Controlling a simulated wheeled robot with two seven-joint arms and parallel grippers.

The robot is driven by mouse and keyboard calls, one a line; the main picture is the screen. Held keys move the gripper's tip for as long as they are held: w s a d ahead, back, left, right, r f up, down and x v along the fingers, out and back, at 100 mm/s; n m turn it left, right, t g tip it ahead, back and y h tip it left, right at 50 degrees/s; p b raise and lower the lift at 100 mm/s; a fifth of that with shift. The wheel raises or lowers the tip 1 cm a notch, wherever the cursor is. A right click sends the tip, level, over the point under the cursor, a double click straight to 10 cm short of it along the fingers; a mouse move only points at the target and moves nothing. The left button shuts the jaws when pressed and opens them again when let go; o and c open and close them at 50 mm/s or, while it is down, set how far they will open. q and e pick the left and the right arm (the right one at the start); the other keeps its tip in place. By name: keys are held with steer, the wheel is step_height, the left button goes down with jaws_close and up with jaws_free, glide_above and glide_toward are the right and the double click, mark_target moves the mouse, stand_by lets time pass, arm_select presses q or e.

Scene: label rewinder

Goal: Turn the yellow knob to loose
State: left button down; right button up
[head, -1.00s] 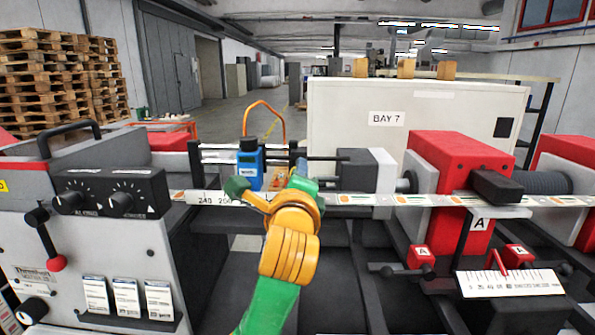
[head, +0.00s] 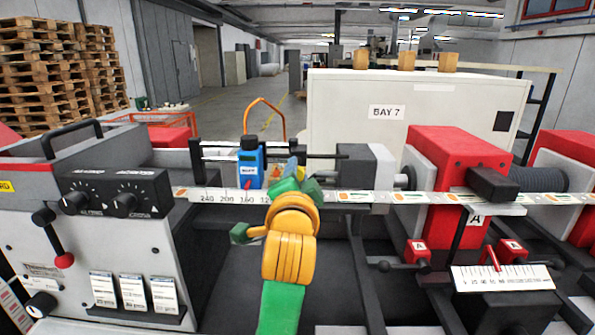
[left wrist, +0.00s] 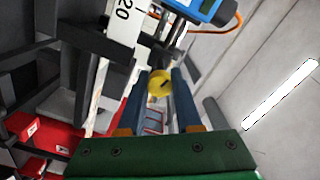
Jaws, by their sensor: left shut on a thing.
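The yellow knob (left wrist: 159,84) sits between the two blue fingers of my left gripper (left wrist: 162,85) in the left wrist view. A dark line marks its face. In the head view my left gripper (head: 296,180) reaches up to the rail, right of a blue box, and is shut on the knob. The blue box (head: 250,166) has a black top and a small white label. My right gripper is not in view.
A numbered scale strip (head: 222,197) runs along the rail below the blue box. A black dial panel (head: 112,193) stands at left, with a red-knobbed lever (head: 64,260) below it. Red blocks (head: 455,165) stand at right. A white cabinet (head: 350,112) is behind.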

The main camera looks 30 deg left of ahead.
arm_select(q)
steer(key=shift+r+n, duration=0.2)
steer(key=shift+n, duration=1.4)
steer(key=c, duration=0.7)
jaws_free()
steer(key=shift+o, duration=0.5)
steer(key=shift+w+f, duration=0.1)
steer(key=shift+f, duration=0.05)
steer(key=b+v, duration=0.1)
steer(key=v, duration=0.6)
steer(key=shift+b, duration=0.3)
steer(key=shift+a, duration=0.1)
